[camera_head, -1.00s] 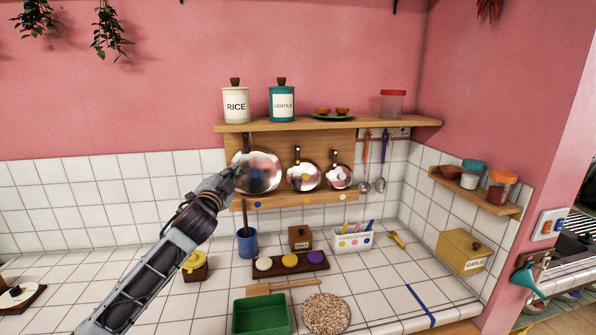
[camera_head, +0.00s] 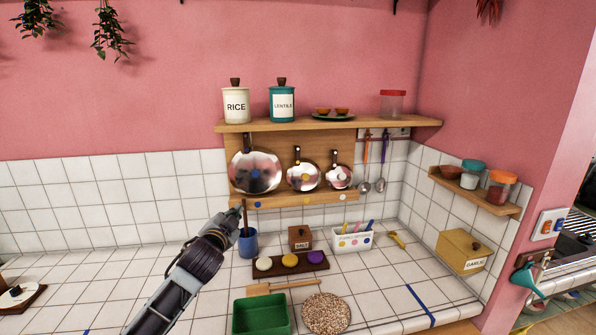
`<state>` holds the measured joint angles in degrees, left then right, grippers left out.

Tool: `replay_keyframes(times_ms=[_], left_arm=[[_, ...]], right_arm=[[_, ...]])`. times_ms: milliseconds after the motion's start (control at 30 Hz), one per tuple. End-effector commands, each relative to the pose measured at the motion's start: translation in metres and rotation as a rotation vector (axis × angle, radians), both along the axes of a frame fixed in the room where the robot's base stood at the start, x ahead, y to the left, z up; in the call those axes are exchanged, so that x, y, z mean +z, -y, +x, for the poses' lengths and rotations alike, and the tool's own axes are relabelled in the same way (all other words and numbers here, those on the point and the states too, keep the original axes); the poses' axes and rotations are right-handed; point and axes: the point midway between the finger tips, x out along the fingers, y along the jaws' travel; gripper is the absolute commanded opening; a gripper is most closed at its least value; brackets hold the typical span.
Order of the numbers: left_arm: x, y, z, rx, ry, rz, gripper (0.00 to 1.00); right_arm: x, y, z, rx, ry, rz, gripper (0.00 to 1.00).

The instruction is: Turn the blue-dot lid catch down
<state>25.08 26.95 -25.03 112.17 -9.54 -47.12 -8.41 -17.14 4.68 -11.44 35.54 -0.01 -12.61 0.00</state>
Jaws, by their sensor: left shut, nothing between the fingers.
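The largest steel lid (camera_head: 268,163), with a blue dot at its middle, stands against the wooden backboard under the shelf. A small dark upright piece (camera_head: 248,142), apparently its catch, shows at the lid's top edge; it is too small to tell exactly how it is turned. Two smaller lids, the middle one (camera_head: 303,184) and the right one (camera_head: 339,183), stand to its right with similar dark pieces above. My right gripper is not in view.
A wooden rail (camera_head: 280,202) with coloured dots runs under the lids. On the counter are the blue cup (camera_head: 248,244), a salt box (camera_head: 300,238), a dark tray of coloured knobs (camera_head: 291,270), a green bin (camera_head: 261,315) and a round mat (camera_head: 326,313). The tiles at left are mostly clear.

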Motion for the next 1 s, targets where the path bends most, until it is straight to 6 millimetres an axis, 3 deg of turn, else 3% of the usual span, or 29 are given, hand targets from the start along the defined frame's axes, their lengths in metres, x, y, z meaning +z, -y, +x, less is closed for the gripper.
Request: replay_keyframes(times_ms=[100,500,1000], left_arm=[[-0.030,0.002,-0.016,0.014,-0.071,-0.045,0.00],[-0.119,0.001,-0.076,0.083,-0.306,-0.187,0.00],[-0.211,-0.007,-0.173,0.196,-0.606,-0.343,0.00]], right_arm=[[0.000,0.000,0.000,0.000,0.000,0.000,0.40],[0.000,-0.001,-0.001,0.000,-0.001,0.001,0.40],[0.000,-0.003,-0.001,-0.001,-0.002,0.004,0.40]])
